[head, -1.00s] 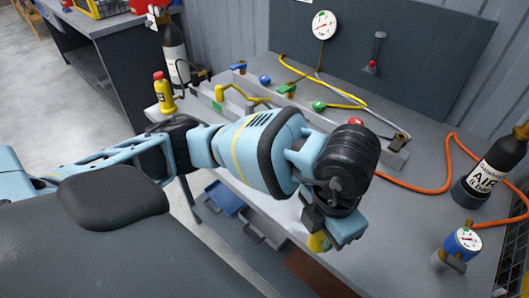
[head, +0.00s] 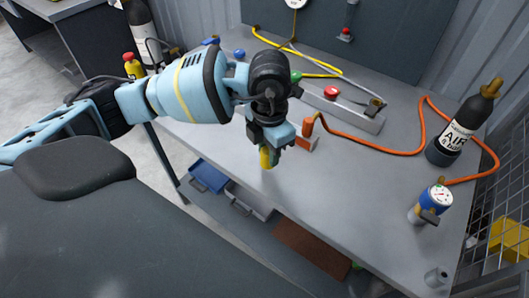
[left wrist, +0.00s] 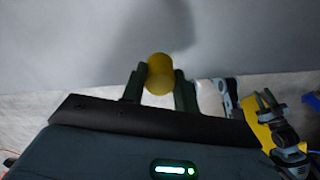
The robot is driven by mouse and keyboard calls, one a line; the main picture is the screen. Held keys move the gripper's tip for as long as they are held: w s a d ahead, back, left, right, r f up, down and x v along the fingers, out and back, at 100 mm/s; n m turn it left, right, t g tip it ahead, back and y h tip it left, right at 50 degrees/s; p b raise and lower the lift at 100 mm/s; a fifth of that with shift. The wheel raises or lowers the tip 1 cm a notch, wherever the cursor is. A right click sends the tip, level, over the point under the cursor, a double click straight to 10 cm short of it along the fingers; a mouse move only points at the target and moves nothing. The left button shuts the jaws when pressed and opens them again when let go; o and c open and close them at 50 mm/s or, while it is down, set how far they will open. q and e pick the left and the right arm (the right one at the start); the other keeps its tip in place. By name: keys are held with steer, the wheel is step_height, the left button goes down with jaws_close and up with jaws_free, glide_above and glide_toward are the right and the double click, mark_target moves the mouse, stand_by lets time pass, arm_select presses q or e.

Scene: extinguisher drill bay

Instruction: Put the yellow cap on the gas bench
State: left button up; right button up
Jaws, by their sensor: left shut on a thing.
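The yellow cap (head: 266,157) is held at the lower end of my left gripper (head: 266,147), over the near left part of the grey gas bench (head: 310,195). In the left wrist view the cap (left wrist: 160,73) sits between the two dark fingers of my left gripper (left wrist: 159,85), which are shut on it. I cannot tell whether the cap's lower end touches the bench top.
A manifold rail (head: 345,113) and an orange hose end (head: 309,127) lie just behind the gripper. An air cylinder (head: 461,130) and a blue gauge piece (head: 436,198) stand at the right. The bench's front middle is clear.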

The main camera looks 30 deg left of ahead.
mark_target(265, 155)
arm_select(q)
steer(key=shift+w+a, duration=0.3)
steer(key=shift+a, duration=0.25)
steer(key=shift+w+a+f, duration=0.15)
steer(key=shift+a+f, duration=0.1)
steer(key=shift+f, duration=1.55)
steer(key=shift+f, duration=0.2)
steer(key=o, duration=0.9)
steer(key=shift+o, duration=0.2)
steer(key=shift+r, duration=0.1)
step_height(265, 155, up, 12)
steer(key=shift+r+p, duration=0.1)
steer(key=shift+p, duration=0.25)
